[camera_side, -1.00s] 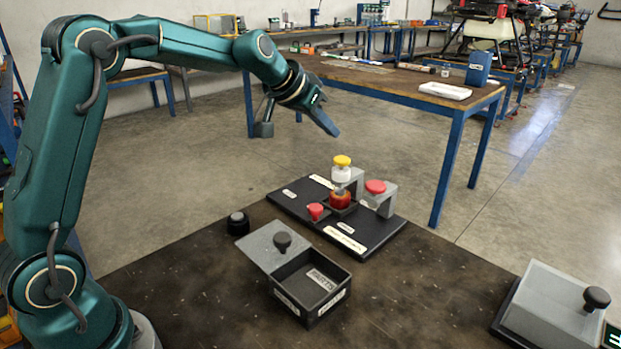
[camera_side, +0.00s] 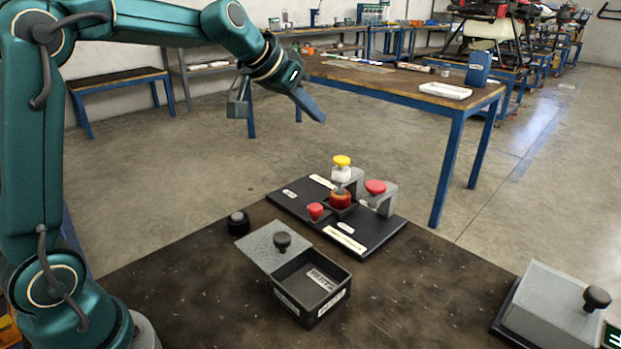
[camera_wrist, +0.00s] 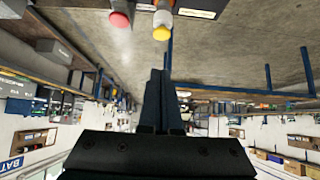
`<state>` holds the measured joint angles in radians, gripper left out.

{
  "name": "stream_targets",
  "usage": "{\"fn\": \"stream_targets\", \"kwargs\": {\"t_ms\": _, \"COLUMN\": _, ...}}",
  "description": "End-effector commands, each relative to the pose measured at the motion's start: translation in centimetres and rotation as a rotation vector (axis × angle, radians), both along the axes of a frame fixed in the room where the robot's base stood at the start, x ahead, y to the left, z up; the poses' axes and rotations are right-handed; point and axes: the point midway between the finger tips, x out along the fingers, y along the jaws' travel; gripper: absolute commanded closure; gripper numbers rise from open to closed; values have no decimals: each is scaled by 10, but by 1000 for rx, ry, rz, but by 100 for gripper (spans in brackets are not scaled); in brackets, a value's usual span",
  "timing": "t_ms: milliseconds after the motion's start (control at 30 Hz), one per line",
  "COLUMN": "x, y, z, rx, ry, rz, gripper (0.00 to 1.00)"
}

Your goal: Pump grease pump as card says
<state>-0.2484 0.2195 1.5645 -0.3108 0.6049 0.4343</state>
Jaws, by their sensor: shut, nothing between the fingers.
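A black board (camera_side: 382,236) stands on the dark table. On it is a yellow-capped white pump-like part (camera_side: 341,170) above a red-orange round part (camera_side: 341,199). A red knob (camera_side: 375,187) on a grey bracket is to its right, and a smaller red knob (camera_side: 315,211) is at front left. I cannot tell which is the grease pump. Pale labels lie on the board; their text is unreadable here. My gripper (camera_side: 318,116) is shut and empty, well above the board and apart from everything. The wrist view shows the closed fingers (camera_wrist: 160,75), with the yellow cap (camera_wrist: 162,33) beyond.
An open dark box (camera_side: 325,290) with a grey lid (camera_side: 266,246) stands in front of the board. A black knob (camera_side: 238,222) is at left. A grey sloped box (camera_side: 550,310) with a black knob and a partly cut-off dark green sign (camera_side: 612,337) are at right. Table between is clear.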

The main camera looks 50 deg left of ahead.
Motion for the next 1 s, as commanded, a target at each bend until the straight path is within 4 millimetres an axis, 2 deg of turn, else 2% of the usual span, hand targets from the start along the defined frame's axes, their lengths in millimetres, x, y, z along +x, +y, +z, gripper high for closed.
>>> {"fn": "stream_targets", "kwargs": {"t_ms": 433, "x": 0, "y": 0, "z": 0, "rx": 0, "ry": 0, "rz": 0, "gripper": 100}}
{"fn": "stream_targets", "kwargs": {"t_ms": 700, "x": -1, "y": 1, "z": 17, "rx": -1, "ry": 4, "rz": -1, "gripper": 100}}
{"fn": "stream_targets", "kwargs": {"t_ms": 1000, "x": 0, "y": 0, "z": 15, "rx": -1, "ry": 6, "rz": -1, "gripper": 100}}
